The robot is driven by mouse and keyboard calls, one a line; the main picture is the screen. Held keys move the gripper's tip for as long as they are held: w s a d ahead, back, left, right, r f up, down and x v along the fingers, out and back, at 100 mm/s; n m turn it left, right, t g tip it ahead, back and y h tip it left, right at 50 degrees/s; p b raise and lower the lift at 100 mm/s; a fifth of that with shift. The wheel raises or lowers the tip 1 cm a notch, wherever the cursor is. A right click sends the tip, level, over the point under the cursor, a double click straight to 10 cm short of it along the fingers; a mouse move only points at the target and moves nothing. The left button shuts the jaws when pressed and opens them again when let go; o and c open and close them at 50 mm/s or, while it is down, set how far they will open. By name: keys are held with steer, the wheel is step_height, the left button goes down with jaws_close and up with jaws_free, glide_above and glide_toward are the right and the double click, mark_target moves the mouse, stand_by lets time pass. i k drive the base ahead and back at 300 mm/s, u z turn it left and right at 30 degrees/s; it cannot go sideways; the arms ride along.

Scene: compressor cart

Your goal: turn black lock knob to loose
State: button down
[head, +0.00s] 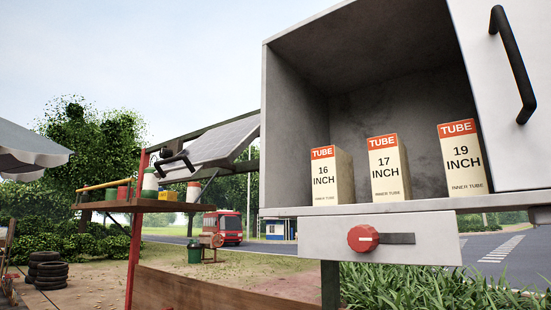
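No black lock knob can be made out for certain. A small dark rounded part (155,157) sits at the left end of the tilted solar panel (222,143), beside a black bar handle (178,162); it is too small to tell if it is the lock knob or how it is set. A red knob (361,238) with a white mark and a dark strip to its right is on the grey panel below the open cabinet. My gripper is not in view.
The open grey cabinet (292,120) holds three tube boxes labelled 16, 17 and 19 inch. Its door (470,40) with a black handle (513,65) stands at the right. A shelf (150,205) on a red post (135,250) carries jars. Grass lies below.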

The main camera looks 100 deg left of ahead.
mark_target(164, 153)
steer(key=k, duration=1.1)
steer(key=u, duration=3.15)
